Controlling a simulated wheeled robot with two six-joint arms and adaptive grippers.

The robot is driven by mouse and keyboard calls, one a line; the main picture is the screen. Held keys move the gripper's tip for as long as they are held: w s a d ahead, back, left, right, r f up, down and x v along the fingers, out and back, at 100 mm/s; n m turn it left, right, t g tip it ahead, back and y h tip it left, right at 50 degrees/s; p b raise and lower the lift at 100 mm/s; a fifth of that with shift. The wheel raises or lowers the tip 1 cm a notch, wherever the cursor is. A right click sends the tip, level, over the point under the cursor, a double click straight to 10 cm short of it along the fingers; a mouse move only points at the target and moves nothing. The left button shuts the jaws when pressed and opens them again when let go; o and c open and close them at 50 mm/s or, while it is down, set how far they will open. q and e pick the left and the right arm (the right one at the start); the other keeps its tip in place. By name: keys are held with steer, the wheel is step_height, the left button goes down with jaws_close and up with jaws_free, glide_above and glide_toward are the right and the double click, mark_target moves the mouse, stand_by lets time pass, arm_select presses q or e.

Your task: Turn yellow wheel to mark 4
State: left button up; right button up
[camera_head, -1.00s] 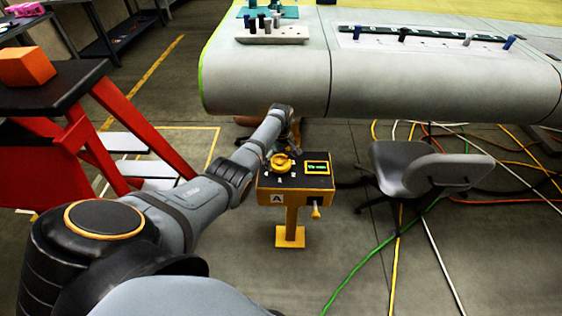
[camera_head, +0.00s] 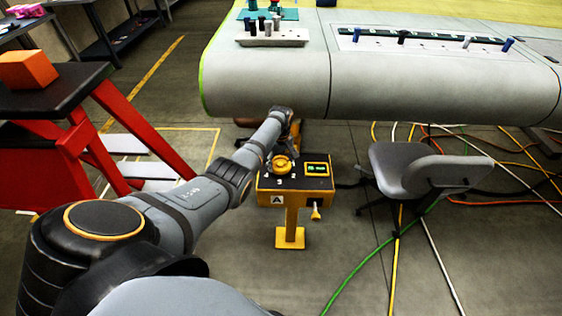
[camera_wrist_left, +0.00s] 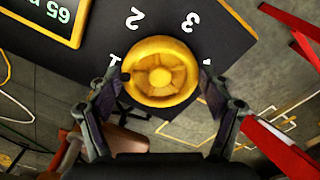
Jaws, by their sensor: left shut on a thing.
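The yellow wheel (camera_head: 282,165) sits on top of the dark control box (camera_head: 265,185) on a yellow post. In the left wrist view the wheel (camera_wrist_left: 160,72) lies between the two fingers of my left gripper (camera_wrist_left: 165,82), which are closed on its rim from both sides. White marks 2 and 3 show on the panel above the wheel; marks beside the fingers are partly hidden. A small dark spot shows on the left of the rim, by the left finger. In the head view my left gripper (camera_head: 291,151) is small, at the wheel's far side. My right gripper is out of view.
The wing (camera_head: 265,80) stands behind, a red-legged stand (camera_head: 135,130) left, a grey chair (camera_head: 415,170) right. Cables cross the floor.

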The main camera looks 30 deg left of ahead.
arm_select(q)
steer(key=m+p, duration=0.1)
steer(key=m, duration=0.2)
steer(key=shift+r+m, duration=0.1)
steer(key=shift+m, duration=0.2)
steer(key=m+p, duration=0.1)
steer(key=m, duration=0.2)
steer(key=shift+s+a+m, duration=0.1)
steer(key=shift+m, duration=0.2)
steer(key=m, duration=0.4)
steer(key=shift+a+m, duration=0.1)
steer(key=shift+m, duration=0.2)
steer(key=m, duration=0.4)
steer(key=shift+m, duration=0.3)
steer(key=m, duration=0.4)
steer(key=shift+a, duration=0.15)
steer(key=m, duration=0.9)
steer(key=shift+w+m+b, duration=0.2)
steer(key=shift+m+b, duration=0.1)
steer(key=shift+m, duration=2.2)
